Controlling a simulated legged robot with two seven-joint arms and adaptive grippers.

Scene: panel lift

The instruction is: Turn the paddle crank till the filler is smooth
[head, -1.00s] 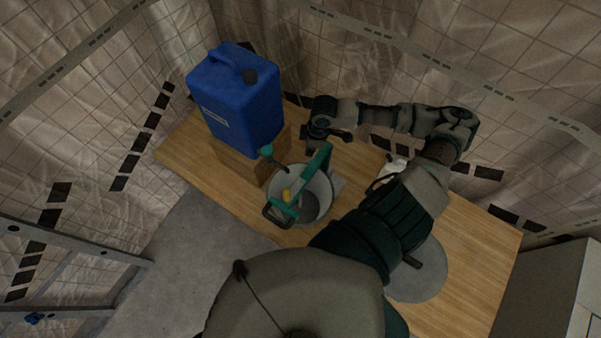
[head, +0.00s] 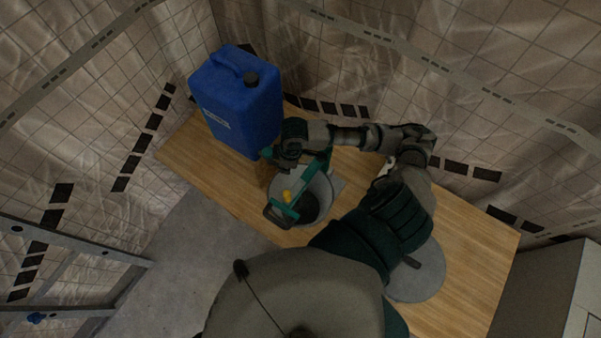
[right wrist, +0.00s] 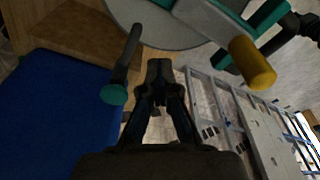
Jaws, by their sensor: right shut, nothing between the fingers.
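The mixing bucket (head: 332,192) stands on the wooden bench with grey filler (head: 309,209) in its bottom. A teal frame (head: 318,170) spans its rim, with a yellow part (head: 287,196) on it. In the right wrist view the crank's dark handle (right wrist: 131,50) ends in a teal knob (right wrist: 113,95), left of my fingers and apart from them. My right gripper (head: 287,161) is over the far left side of the bucket, near the crank knob, which it mostly hides in the head view. It also shows in the right wrist view (right wrist: 158,72), shut and empty. My left gripper is out of view.
A blue canister (head: 232,105) stands just left of my right gripper, and its side fills the left of the wrist view (right wrist: 55,110). A round grey disc (head: 422,275) lies on the bench (head: 470,265) at right. A ladder (head: 70,250) stands at lower left.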

